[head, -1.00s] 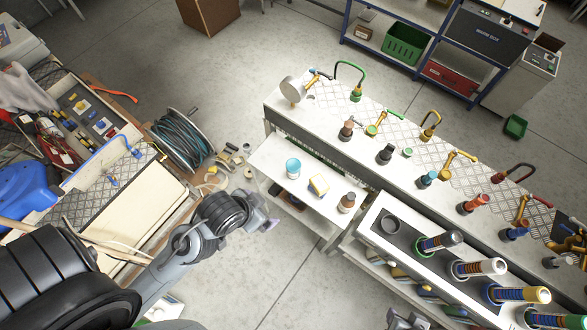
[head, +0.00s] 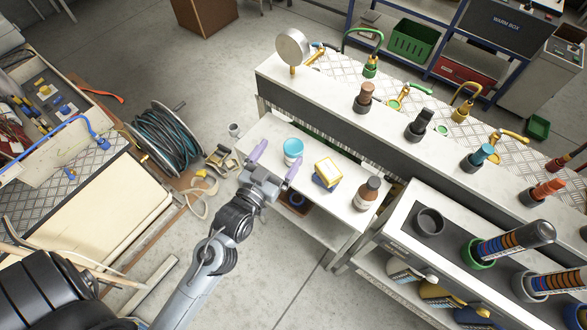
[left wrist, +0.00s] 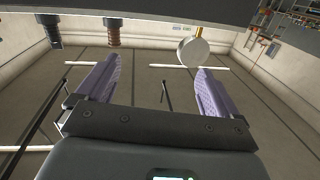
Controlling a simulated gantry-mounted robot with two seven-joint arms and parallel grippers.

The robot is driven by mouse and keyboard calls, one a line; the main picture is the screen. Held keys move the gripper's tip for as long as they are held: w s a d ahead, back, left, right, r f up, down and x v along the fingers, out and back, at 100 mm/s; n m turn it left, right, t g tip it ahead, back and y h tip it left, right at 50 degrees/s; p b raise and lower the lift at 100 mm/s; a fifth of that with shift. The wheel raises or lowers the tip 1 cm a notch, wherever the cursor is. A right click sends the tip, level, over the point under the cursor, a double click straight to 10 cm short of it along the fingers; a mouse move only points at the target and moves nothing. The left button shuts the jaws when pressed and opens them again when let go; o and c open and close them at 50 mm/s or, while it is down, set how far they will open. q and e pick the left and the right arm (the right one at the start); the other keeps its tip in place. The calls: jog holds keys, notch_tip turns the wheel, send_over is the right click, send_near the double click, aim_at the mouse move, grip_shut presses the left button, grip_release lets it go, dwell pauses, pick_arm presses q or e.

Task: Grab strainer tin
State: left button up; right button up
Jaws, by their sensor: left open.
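A small tin (head: 293,149), white with a bright blue top, stands upright on the low white side shelf (head: 268,132). I take it for the strainer tin. My left gripper (head: 275,161) is open, with its two purple fingers spread on the near side of the tin. The tin shows just beyond and between the fingertips, and I cannot tell if either finger touches it. In the left wrist view the open fingers (left wrist: 157,68) have nothing visible between them, and the tin is not seen there. My right gripper is not in view.
A yellow and blue block (head: 327,172) and a brown bottle (head: 367,194) stand right of the tin on the shelf. The long bench (head: 330,88) rises behind. A hose reel (head: 165,140) stands to the left. A grey cup (head: 429,222) sits on the cart at right.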

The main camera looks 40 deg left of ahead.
pick_arm(q)
jog(key=n+y+b, duration=0.1)
jog(key=b, duration=0.9)
send_near(289, 160)
jog(key=w, duration=0.4)
jog(key=shift+a+r, duration=0.3)
jog(key=shift+a, duration=0.05)
jog(key=shift+w+a, duration=0.1)
jog(key=shift+w, duration=0.45)
jog(key=w, duration=0.4)
jog(key=shift+w+a+b, duration=0.2)
jog(key=shift+a+b, duration=0.15)
jog(key=shift+a, duration=0.05)
jog(key=shift+w+a+f, duration=0.1)
jog(key=shift+w+f, duration=0.1)
jog(key=shift+w, duration=0.15)
jog(key=w, duration=0.1)
jog(key=w+b, duration=0.1)
jog(key=w, duration=0.1)
jog(key=shift+w+a+f, duration=0.1)
jog(key=shift+a+f, duration=0.05)
jog(key=shift+a, duration=0.15)
jog(key=shift+w+a+b, duration=0.1)
jog(key=shift+w+b, duration=0.2)
jog(key=shift+w, duration=0.3)
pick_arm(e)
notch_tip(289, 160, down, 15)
